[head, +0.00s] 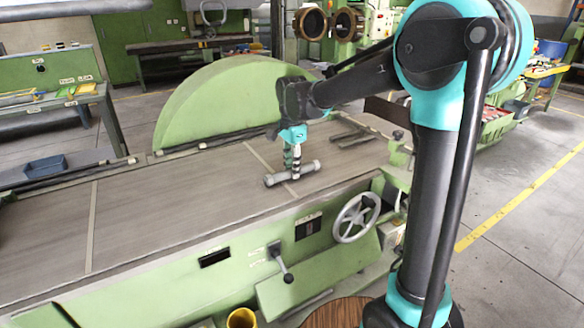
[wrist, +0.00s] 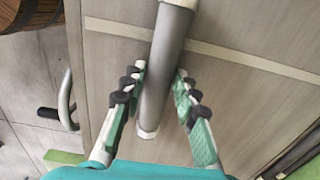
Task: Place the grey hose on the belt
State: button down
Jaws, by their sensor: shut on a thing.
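The grey hose (head: 278,180) is a short straight cylinder with lighter end caps. My gripper (head: 291,165) points down and is shut on it around its middle. In the wrist view the hose (wrist: 165,60) runs between the two green-and-black fingers (wrist: 160,80), with its far end cut off by the top edge. The belt (head: 150,215) is the long flat grey-brown top of the green machine. The hose is over the belt's right part, very low; I cannot tell whether it touches. The belt (wrist: 245,95) fills most of the wrist view.
A large green half-disc (head: 215,105) rises behind the belt. A handwheel (head: 357,217) and a lever (head: 284,268) stick out of the machine's front. Dark bars (head: 350,138) lie to the right of the gripper. The belt to the left is clear.

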jog(key=c, duration=1.2)
grip_release()
jog(key=shift+f, duration=0.1)
jog(key=shift+o, duration=0.2)
notch_tip(320, 180, up, 12)
